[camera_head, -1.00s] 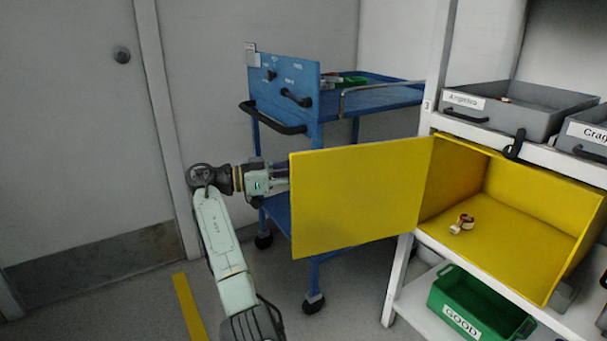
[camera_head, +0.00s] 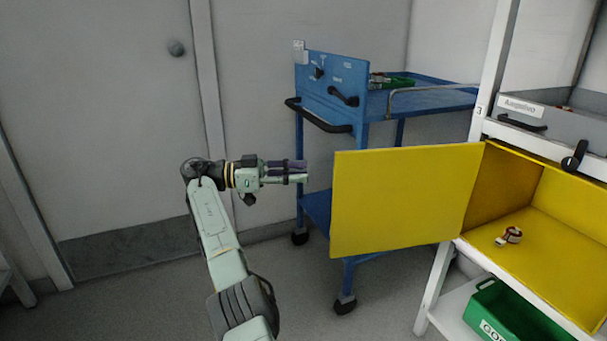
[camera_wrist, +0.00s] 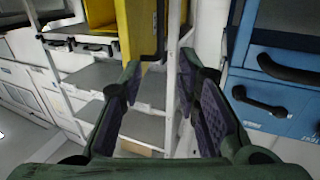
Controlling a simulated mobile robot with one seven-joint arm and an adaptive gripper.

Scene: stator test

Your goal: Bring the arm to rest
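My gripper (camera_head: 303,171) is at the end of my arm, held out level to the right, left of the open yellow door. In the wrist view my gripper (camera_wrist: 163,95) has its two dark-padded fingers apart with nothing between them. The yellow door panel (camera_head: 400,200) stands swung out from the yellow box (camera_head: 555,235) on the shelf. A gap lies between my fingertips and the door's left edge. A small copper and white stator part (camera_head: 510,236) lies on the box floor.
A blue trolley (camera_head: 335,90) stands behind the door, close beyond my gripper. A white shelf rack (camera_head: 433,290) holds a grey bin (camera_head: 550,118) above and a green bin (camera_head: 500,310) below. Grey floor (camera_head: 120,300) is clear at the left.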

